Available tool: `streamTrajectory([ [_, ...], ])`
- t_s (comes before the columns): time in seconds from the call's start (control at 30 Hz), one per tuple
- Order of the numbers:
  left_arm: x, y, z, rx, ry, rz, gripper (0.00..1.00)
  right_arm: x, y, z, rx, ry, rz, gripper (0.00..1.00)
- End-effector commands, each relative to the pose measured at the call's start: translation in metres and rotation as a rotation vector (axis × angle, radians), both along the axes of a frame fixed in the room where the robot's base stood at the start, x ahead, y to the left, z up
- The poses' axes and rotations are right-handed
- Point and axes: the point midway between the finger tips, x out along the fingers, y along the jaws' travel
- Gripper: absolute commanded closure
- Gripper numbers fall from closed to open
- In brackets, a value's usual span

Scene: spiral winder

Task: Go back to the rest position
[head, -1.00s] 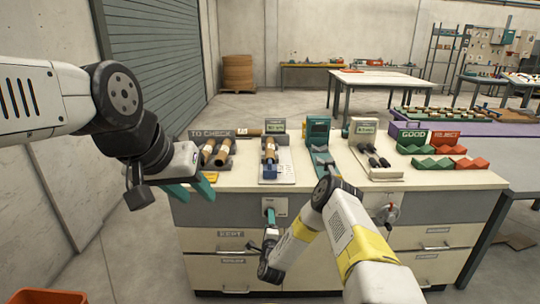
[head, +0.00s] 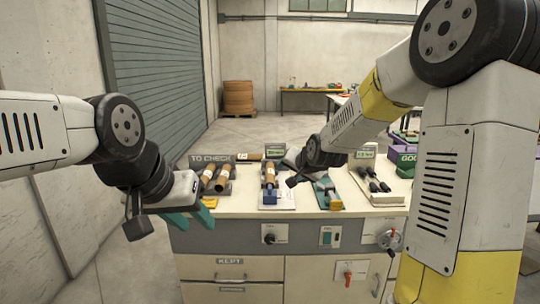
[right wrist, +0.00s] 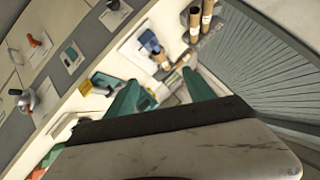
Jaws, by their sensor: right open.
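My left gripper (head: 190,218) is at the left in the head view, in front of the bench's left end, with two teal fingers apart and nothing between them. My right gripper is mostly hidden behind its own wrist in the head view, above the bench's middle. In the right wrist view, my right gripper (right wrist: 165,88) has its two teal fingers wide apart and empty, above the bench top. My right arm (head: 375,100) is bent and raised, filling the right of the head view. No rest mark shows.
The bench (head: 300,208) carries a TO CHECK rack (head: 211,182) with brown rolls, a holder with one roll (head: 269,174), a teal device (head: 328,195) and black-handled tools (head: 374,180). Its front has a black knob (head: 268,238), a red handle (head: 348,272) and a crank (head: 390,238).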

Motion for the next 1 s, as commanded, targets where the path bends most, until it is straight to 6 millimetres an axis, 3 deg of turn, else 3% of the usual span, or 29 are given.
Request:
streamTrajectory([
  [0.03, 0.0, 0.0, 0.0, 0.0, 0.0, 0.0, 0.62, -0.022, -0.009, 0.018, -0.042, 0.008, 0.018, 0.38],
  [0.1, 0.0, 0.0, 0.0, 0.0, 0.0, 0.0, 0.62, -0.055, -0.019, 0.033, -0.102, 0.038, 0.047, 0.38],
  [0.27, 0.0, 0.0, 0.0, 0.0, 0.0, 0.0, 0.62, -0.136, -0.044, 0.056, -0.219, 0.11, 0.118, 0.38],
  [0.4, 0.0, 0.0, 0.0, 0.0, 0.0, 0.0, 0.62, -0.211, -0.06, 0.063, -0.298, 0.177, 0.192, 0.38],
  [0.6, 0.0, 0.0, 0.0, 0.0, 0.0, 0.0, 0.62, -0.294, -0.073, 0.058, -0.361, 0.246, 0.288, 0.38],
  [0.7, 0.0, 0.0, 0.0, 0.0, 0.0, 0.0, 0.62, -0.316, -0.075, 0.055, -0.375, 0.265, 0.318, 0.38],
  [0.8, 0.0, 0.0, 0.0, 0.0, 0.0, 0.0, 0.62, -0.326, -0.076, 0.052, -0.381, 0.277, 0.334, 0.38],
  [1.0, 0.0, 0.0, 0.0, 0.0, 0.0, 0.0, 0.62, -0.328, -0.076, 0.052, -0.381, 0.279, 0.336, 0.38],
])
